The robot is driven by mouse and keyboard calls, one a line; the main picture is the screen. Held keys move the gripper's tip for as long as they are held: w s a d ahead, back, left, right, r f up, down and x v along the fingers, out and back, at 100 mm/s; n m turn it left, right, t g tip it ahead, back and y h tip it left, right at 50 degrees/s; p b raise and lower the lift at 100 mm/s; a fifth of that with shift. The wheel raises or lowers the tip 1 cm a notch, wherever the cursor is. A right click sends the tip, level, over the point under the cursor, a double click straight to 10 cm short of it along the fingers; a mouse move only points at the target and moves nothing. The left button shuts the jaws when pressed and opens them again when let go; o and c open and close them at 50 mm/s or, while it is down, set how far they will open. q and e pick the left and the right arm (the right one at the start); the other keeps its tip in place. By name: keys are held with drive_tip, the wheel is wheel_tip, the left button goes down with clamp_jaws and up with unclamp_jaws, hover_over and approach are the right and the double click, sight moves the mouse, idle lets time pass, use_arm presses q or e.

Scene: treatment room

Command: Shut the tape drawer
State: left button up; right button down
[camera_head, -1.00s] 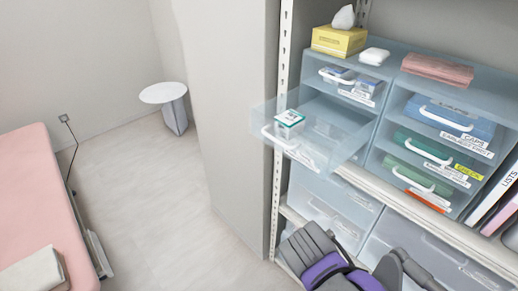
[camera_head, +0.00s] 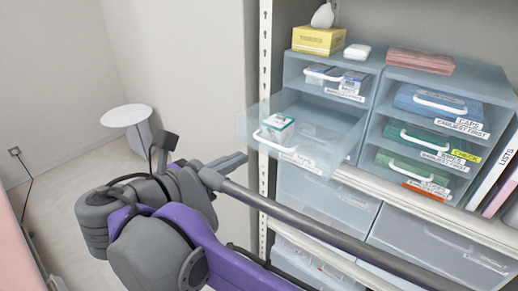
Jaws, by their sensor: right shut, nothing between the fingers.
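The tape drawer (camera_head: 325,140) is a clear pale-blue drawer in the left drawer unit, pulled well out past the shelf front. Its white handle (camera_head: 274,145) is on the front and a label hangs below, too small to read. A white and green box (camera_head: 276,129) lies inside, near the front. My right gripper (camera_head: 238,160) appears as grey fingers, shut and empty, just left of and slightly below the drawer's front. Whether it touches the drawer cannot be told. My left gripper is not in view.
Above it is a drawer with boxes (camera_head: 336,78). A yellow tissue box (camera_head: 318,40) tops the unit. The right unit holds several drawers, including one with a blue pack (camera_head: 436,100). The shelf edge (camera_head: 420,208) runs below. A round white table (camera_head: 126,116) stands left.

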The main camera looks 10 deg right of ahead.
sight(269, 144)
drive_tip(key=x, duration=0.8)
drive_tip(key=shift+d, duration=0.1)
drive_tip(key=r+p+x, duration=0.1)
drive_tip(key=x, duration=0.6)
drive_tip(key=r+p+x, duration=0.1)
drive_tip(key=x, duration=0.6)
drive_tip(key=r+p+x, duration=0.2)
drive_tip(key=x, duration=0.5)
drive_tip(key=shift+w+d, duration=0.25)
drive_tip(key=shift+d, duration=0.15)
drive_tip(key=shift+w+d, duration=0.15)
drive_tip(key=shift+r, duration=0.1)
drive_tip(key=shift+r, duration=0.1)
